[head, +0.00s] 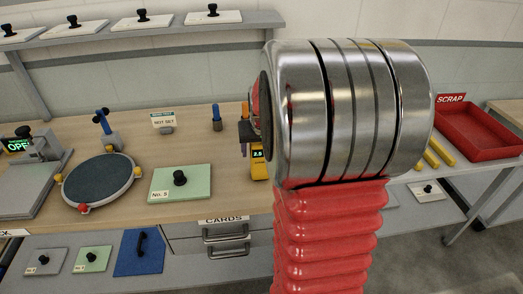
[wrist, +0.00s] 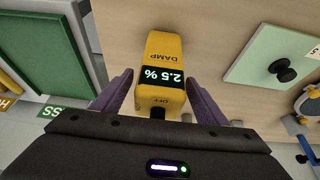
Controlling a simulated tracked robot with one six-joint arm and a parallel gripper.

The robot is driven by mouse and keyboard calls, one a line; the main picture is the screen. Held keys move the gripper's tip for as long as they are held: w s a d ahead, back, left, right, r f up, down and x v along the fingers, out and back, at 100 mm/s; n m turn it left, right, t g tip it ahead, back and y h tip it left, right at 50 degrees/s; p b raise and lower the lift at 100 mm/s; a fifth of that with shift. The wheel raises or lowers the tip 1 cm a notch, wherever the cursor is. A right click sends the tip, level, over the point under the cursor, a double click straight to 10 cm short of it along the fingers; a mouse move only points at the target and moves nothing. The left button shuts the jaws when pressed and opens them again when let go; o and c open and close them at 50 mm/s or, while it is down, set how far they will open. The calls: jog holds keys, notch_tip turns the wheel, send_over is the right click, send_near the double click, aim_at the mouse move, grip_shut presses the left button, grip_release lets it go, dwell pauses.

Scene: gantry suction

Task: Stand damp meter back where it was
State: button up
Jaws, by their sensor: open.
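The damp meter (head: 259,167) is a yellow block with a small dark display, at the front of the bench, partly hidden by my arm in the head view. In the wrist view the damp meter (wrist: 163,60) shows DAMP, 2.5 % and OFF, upside down. My gripper (wrist: 158,82) is open, with one purple finger on each side of the meter's lower part. Small gaps seem to show beside it; I cannot tell whether either finger touches. In the head view my gripper is mostly hidden behind my wrist.
A green plate with a black knob (head: 180,184) and a round dark turntable (head: 98,180) are left of the meter. A small sign (head: 163,120) and a blue-handled tool (head: 216,118) stand behind. A red scrap tray (head: 480,135) is at right. Bare wood lies between plate and meter.

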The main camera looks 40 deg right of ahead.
jog(key=v, duration=1.1)
jog(key=shift+r, duration=0.2)
jog(key=shift+s+a, duration=0.1)
jog(key=shift+a, duration=0.1)
jog(key=s+a+n+y, duration=0.1)
jog(key=s+a+n, duration=0.2)
jog(key=a, duration=1.1)
jog(key=s+a+n+t+y, duration=0.1)
jog(key=s+a+n, duration=0.2)
jog(key=s+a, duration=0.6)
jog(key=a, duration=0.5)
jog(key=shift+f+n+t+y, duration=0.3)
jog(key=shift+n, duration=0.1)
